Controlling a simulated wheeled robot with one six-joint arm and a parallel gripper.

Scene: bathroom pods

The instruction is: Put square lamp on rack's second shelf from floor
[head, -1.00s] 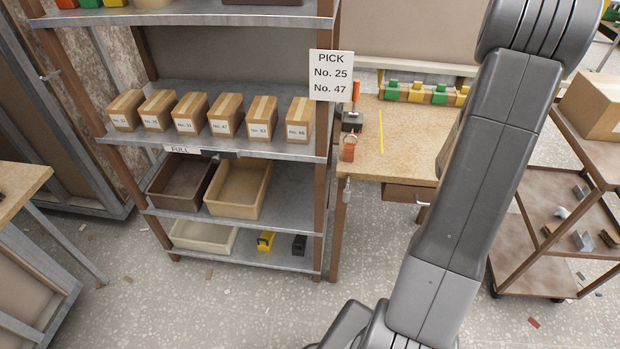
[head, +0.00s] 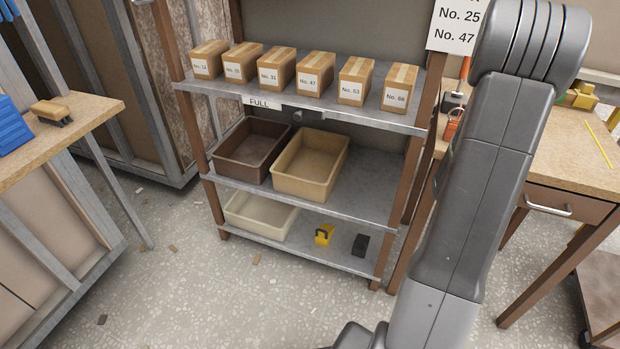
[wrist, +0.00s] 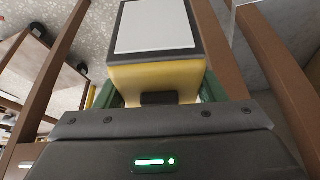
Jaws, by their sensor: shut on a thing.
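In the wrist view my gripper (wrist: 160,100) is shut on a yellow, box-shaped lamp (wrist: 155,78) with a dark-framed, pale square face (wrist: 153,25). Green finger parts show on both sides of it. The gripper and lamp are out of the head view, where only my arm shows. The rack (head: 290,180) stands ahead. Its second shelf from the floor (head: 365,190) holds a brown bin and a tan bin at the left and middle; its right part is bare, partly beside my arm in the picture.
The brown bin (head: 225,168) and tan bin (head: 275,180) take up the shelf's left side. The lowest shelf has a cream bin (head: 250,222), a yellow item (head: 324,235) and a black item (head: 360,245). Labelled boxes (head: 315,75) line the shelf above. Workbenches flank the rack.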

